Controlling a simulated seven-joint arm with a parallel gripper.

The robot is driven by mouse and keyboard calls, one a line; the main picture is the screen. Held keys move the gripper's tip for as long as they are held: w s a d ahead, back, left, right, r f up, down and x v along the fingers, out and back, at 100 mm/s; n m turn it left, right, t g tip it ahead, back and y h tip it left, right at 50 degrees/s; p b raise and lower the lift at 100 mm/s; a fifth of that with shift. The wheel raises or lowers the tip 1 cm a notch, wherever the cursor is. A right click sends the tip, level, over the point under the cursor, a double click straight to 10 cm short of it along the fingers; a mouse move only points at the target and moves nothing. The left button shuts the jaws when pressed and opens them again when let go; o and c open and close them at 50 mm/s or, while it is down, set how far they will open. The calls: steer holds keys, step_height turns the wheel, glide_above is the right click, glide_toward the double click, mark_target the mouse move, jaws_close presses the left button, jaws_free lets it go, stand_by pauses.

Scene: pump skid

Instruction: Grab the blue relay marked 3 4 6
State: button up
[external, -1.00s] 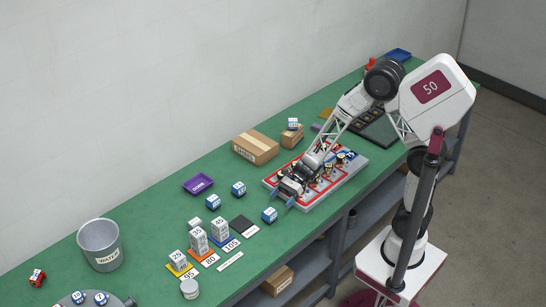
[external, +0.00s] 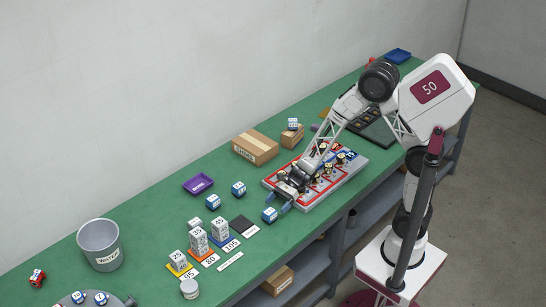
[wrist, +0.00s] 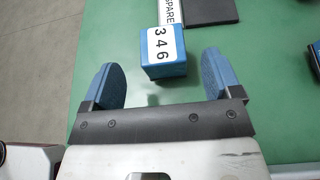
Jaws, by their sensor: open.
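The blue relay marked 3 4 6 (wrist: 167,58) has a white number label and lies on the green bench in the wrist view, just ahead of my gripper (wrist: 158,76). My two blue fingers are open and stand to either side of the space just short of the relay, with nothing between them but bench. In the external view a blue relay (external: 269,215) sits by the near edge of the bench, close to the fingers of my gripper (external: 280,201).
A dark spare pad (external: 242,222) lies left of the relay, near stacked number blocks (external: 219,232). Two other blue relays (external: 213,202) sit farther back. The red-edged panel (external: 340,172) is under my arm. A cardboard box (external: 256,147) stands behind.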

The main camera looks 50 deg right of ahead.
mark_target(271, 211)
stand_by(0.3)
steer(key=shift+x, duration=2.55)
steer(key=shift+w, duration=0.1)
steer(key=c, duration=1.1)
steer(key=shift+r, duration=0.15)
steer(key=shift+r, duration=1.35)
steer(key=shift+s+d+r, duration=0.15)
steer(key=shift+s+r, duration=0.1)
steer(key=s+d, duration=0.3)
steer(key=s, duration=0.1)
steer(key=s+d+r, duration=0.1)
steer(key=s+d, duration=0.1)
steer(key=s, duration=0.2)
steer(key=s+d, duration=0.3)
steer(key=s, duration=0.1)
steer(key=shift+s+d+r, duration=0.2)
steer(key=shift+s+d, duration=0.15)
